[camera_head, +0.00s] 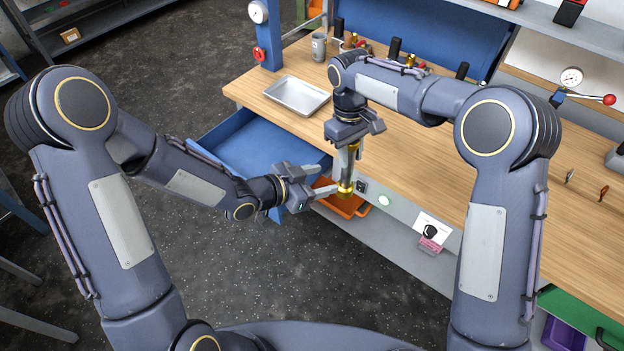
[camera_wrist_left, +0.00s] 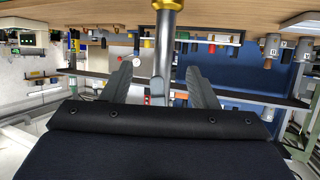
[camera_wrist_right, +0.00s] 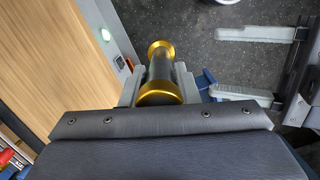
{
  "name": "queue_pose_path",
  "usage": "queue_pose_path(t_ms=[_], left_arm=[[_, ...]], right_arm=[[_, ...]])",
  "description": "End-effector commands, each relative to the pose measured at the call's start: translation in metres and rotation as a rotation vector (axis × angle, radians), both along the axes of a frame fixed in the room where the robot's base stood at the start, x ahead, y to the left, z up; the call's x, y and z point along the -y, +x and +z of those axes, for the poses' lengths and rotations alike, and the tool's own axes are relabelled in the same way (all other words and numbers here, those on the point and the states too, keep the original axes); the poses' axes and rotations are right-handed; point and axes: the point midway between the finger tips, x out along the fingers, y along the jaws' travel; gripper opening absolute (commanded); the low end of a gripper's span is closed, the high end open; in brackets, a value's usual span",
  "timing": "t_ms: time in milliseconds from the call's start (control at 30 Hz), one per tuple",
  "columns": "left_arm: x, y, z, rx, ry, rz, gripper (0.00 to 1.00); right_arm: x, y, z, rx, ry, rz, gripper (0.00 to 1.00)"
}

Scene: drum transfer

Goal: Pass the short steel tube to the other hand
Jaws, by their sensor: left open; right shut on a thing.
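The short steel tube (camera_head: 346,170) has a grey body and brass-coloured ends. It hangs upright in my right gripper (camera_head: 350,146), which points down and is shut on its upper part. In the right wrist view the tube (camera_wrist_right: 161,72) lies between the fingers of my right gripper (camera_wrist_right: 160,90). My left gripper (camera_head: 325,188) is open and points right at the tube's lower part. In the left wrist view the tube (camera_wrist_left: 164,45) stands ahead, between the spread fingers of my left gripper (camera_wrist_left: 163,85).
The wooden workbench (camera_head: 430,160) lies behind and right of the grippers. A metal tray (camera_head: 296,95) and a grey mug (camera_head: 319,46) stand on it. The floor in front is clear.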

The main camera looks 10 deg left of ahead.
Motion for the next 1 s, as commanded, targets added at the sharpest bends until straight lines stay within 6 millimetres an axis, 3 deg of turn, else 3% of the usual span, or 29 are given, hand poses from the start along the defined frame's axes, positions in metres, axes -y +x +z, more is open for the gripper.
queue_pose_path(t_ms=[300,500,967,1000], left_arm=[[0.045,0.036,-0.024,-0.002,0.002,-0.002,0.54],[0.064,0.052,-0.035,-0.001,0.003,-0.001,0.54],[0.072,0.060,-0.039,-0.001,0.003,0.002,0.54],[0.072,0.060,-0.039,-0.001,0.003,0.002,0.50]], right_arm=[[0.000,0.000,0.001,0.002,0.001,0.000,0.00],[0.000,0.000,0.001,0.001,0.001,0.000,0.00],[0.000,0.000,0.001,0.002,0.001,0.000,0.00],[0.000,0.000,0.001,0.001,0.001,0.000,0.00]])
